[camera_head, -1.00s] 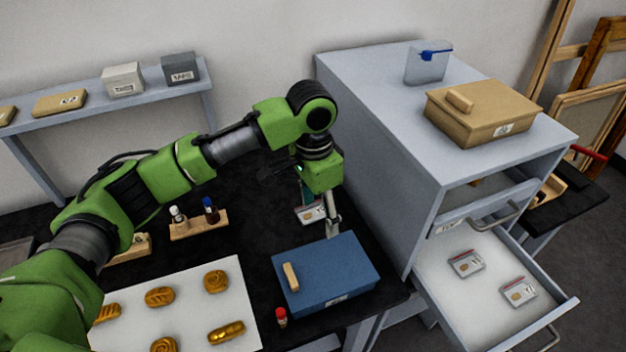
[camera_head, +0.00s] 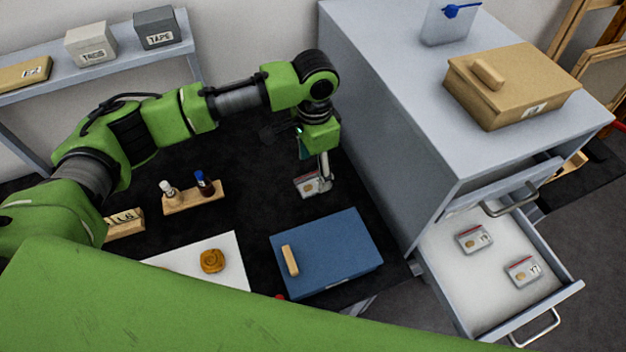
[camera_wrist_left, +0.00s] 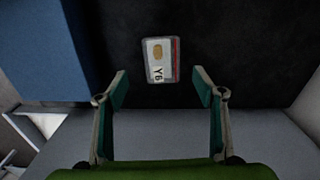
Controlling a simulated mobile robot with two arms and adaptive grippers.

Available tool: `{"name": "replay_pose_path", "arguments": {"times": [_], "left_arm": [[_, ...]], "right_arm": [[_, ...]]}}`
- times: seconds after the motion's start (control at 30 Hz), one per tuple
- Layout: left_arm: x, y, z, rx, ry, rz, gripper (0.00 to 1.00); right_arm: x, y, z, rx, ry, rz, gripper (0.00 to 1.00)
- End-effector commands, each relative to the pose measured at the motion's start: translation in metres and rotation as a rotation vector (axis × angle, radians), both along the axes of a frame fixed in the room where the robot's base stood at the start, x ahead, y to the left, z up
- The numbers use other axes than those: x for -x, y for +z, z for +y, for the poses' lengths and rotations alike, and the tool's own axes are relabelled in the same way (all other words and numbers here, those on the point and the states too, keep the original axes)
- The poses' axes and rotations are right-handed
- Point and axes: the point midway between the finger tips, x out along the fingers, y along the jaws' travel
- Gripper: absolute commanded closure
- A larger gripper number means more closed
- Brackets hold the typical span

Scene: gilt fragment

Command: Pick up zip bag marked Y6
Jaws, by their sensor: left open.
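The zip bag marked Y6 (camera_wrist_left: 160,60) lies flat on the black tabletop, with a red strip along one edge and a small golden piece inside. In the head view the bag (camera_head: 304,185) lies behind the blue box, partly covered by my gripper. My left gripper (camera_head: 320,183) points down over the bag's right side. In the left wrist view the gripper (camera_wrist_left: 160,89) is open and empty, its teal fingertips apart. The bag shows ahead of the gap between them, not between the pads. My right gripper is not in view.
The blue lidded box (camera_head: 328,255) stands close in front of the bag. A grey cabinet (camera_head: 390,110) rises to the right, its open drawer (camera_head: 480,280) holding two other bags. A wooden vial rack (camera_head: 193,198) stands to the left.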

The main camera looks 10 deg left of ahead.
Motion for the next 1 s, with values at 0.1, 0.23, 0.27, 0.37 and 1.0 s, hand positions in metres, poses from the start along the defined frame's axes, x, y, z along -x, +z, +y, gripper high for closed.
{"name": "replay_pose_path", "arguments": {"times": [0.1, 0.23, 0.27, 0.37, 1.0], "left_arm": [[0.000, -0.009, 0.001, -0.001, 0.000, 0.003, 0.38], [-0.002, -0.028, 0.004, -0.003, 0.001, 0.003, 0.38], [-0.003, -0.033, 0.004, -0.001, 0.000, 0.002, 0.38], [-0.002, -0.046, 0.003, 0.000, -0.001, 0.003, 0.38], [-0.003, -0.052, 0.003, 0.001, 0.000, 0.000, 0.72]], "right_arm": [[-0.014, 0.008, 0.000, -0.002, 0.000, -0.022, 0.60], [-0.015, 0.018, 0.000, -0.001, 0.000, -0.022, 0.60], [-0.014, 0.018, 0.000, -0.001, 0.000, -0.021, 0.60], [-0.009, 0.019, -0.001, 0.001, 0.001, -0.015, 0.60], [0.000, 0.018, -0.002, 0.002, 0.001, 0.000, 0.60]]}}
